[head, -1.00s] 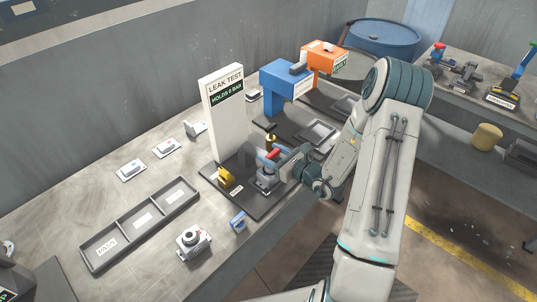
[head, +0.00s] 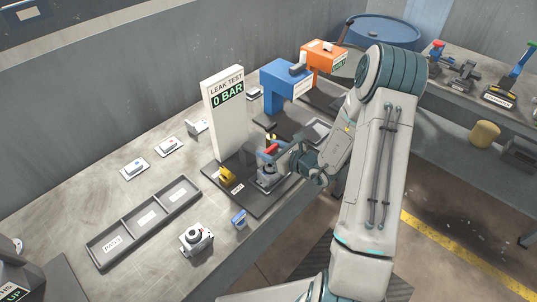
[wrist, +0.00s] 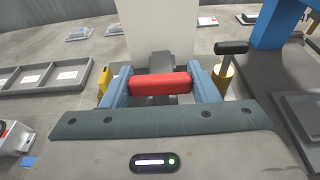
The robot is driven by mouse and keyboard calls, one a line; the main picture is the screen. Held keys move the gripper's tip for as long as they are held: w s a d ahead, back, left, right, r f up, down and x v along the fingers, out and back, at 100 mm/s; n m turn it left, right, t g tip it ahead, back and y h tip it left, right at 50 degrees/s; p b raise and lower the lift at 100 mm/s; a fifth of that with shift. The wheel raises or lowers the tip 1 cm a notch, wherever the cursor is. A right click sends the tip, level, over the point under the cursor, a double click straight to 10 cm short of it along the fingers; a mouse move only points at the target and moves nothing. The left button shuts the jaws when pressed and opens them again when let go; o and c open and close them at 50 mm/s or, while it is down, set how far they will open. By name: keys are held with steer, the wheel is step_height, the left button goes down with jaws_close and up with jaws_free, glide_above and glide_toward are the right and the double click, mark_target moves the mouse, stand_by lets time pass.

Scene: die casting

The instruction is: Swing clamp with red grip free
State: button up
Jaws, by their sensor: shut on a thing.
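The clamp's red grip (wrist: 160,84) lies crosswise between the two blue fingers of my gripper (wrist: 161,85) in the wrist view. My gripper is shut on it. In the head view the red grip (head: 268,151) shows above the clamp (head: 266,172) on the dark base plate (head: 247,205) of the leak test stand. The grip stands raised above the clamp body. The white leak test panel (head: 226,115) reads "0 BAR". Part of the clamp is hidden behind my gripper.
A yellow block (head: 226,175) sits on the base plate. A black-handled brass part (wrist: 229,65) stands close to my gripper's right. A three-part tray (head: 145,222), a grey housing (head: 196,238) and a small blue part (head: 239,218) lie left and in front. A blue machine (head: 286,82) stands behind.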

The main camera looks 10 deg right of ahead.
steer(key=shift+r, duration=0.1)
stand_by(0.3)
steer(key=shift+w+a+r+g+h+p, duration=0.25)
steer(key=shift+r+g+p, duration=0.35)
steer(key=shift+p, duration=0.5)
steer(key=shift+w+r+h+p, duration=0.2)
steer(key=shift+h+p, duration=0.05)
steer(key=shift+p, duration=0.1)
steer(key=shift+w+a+r+g+p, duration=0.2)
steer(key=shift+r+g+p, duration=0.25)
steer(key=shift+p, duration=0.2)
steer(key=shift+w+a+r+g+h, duration=0.2)
steer(key=shift+w+g+h, duration=0.15)
steer(key=shift+h, duration=0.15)
